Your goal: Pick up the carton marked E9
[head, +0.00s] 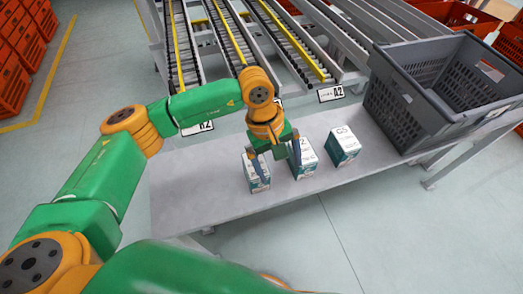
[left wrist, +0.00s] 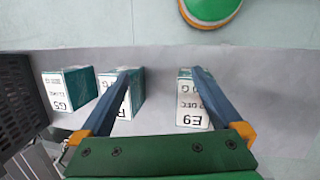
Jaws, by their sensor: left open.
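The carton marked E9 (left wrist: 192,103) is white and teal and stands on the grey shelf. Its label reads clearly in the left wrist view. In the head view it is the leftmost carton (head: 257,174). My left gripper (head: 276,158) is open and empty, pointing down, with one finger over the E9 carton and the other at the middle carton (head: 304,160). In the left wrist view the gripper (left wrist: 161,72) has its right finger across the E9 carton's right side and its left finger across the middle carton, hiding part of its mark. My right gripper is out of view.
A carton marked G5 (head: 343,146) stands beside the middle one. A grey crate (head: 408,118) sits at the shelf's right end. Roller lanes (head: 235,45) with label plates lie behind the cartons. The grey shelf (head: 195,195) is bare left of the E9 carton.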

